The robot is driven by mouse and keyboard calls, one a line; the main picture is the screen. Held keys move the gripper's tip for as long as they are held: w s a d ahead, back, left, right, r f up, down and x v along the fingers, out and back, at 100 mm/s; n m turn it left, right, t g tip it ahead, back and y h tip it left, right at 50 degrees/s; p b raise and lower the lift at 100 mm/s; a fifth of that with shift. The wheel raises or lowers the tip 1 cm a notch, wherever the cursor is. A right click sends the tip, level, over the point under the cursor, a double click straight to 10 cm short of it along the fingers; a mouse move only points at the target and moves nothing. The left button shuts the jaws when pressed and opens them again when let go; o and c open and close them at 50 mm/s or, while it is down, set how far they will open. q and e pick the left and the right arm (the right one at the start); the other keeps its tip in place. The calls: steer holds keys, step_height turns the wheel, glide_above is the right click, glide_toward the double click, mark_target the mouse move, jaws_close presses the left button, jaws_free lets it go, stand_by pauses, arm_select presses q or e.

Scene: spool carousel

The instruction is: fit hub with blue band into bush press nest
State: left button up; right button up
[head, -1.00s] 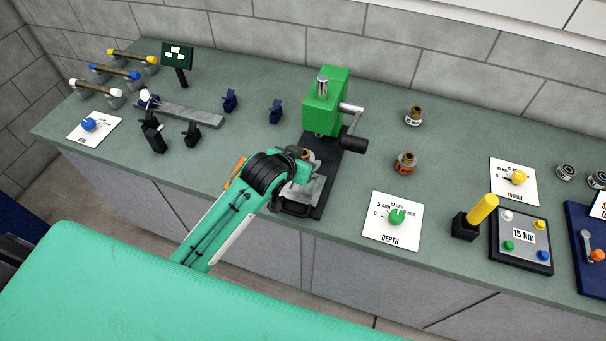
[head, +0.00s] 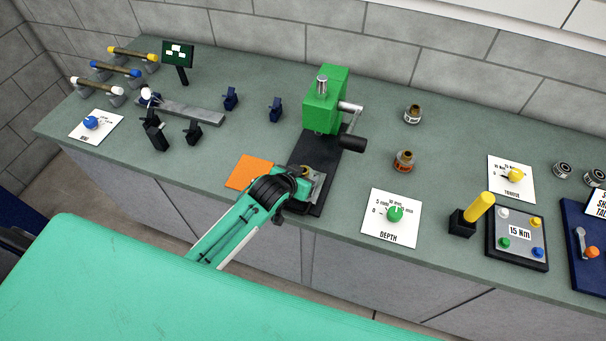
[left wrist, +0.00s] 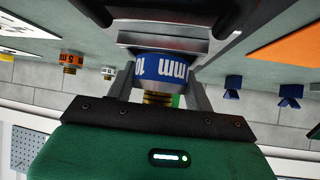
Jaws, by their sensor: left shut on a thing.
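The hub with the blue band (left wrist: 163,67) is between the fingers of my left gripper (left wrist: 160,84), which is shut on it. Its brass end (left wrist: 158,98) points down in the upside-down left wrist view, and its other end is at a grey metal block (left wrist: 190,46), the nest part of the press. I cannot tell whether it is seated. In the head view my left gripper (head: 303,182) is over the front of the bush press (head: 325,100), at the grey nest plate (head: 319,188). The hub is mostly hidden there by the gripper. My right gripper is not in view.
An orange mat (head: 248,172) lies left of the press base. The press handle (head: 354,143) sticks out to the right. An orange-banded hub (head: 403,162) and another hub (head: 412,114) stand right of it. The DEPTH dial card (head: 391,220) lies in front.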

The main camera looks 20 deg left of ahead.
arm_select(q)
steer(key=shift+f, duration=0.2)
steer(key=shift+s+f, duration=0.1)
steer(key=shift+f, duration=0.05)
steer(key=o, duration=1.3)
steer(key=shift+s+f, duration=0.1)
steer(key=shift+o, duration=0.8)
steer(key=shift+s+f, duration=0.1)
steer(key=shift+f, duration=0.1)
steer(key=shift+r, duration=0.5)
steer(key=shift+s+r, duration=0.1)
steer(key=shift+s, duration=0.15)
steer(key=b+v, duration=0.2)
steer(key=v, duration=0.9)
steer(key=shift+w+r, duration=0.15)
steer(key=shift+r, duration=0.3)
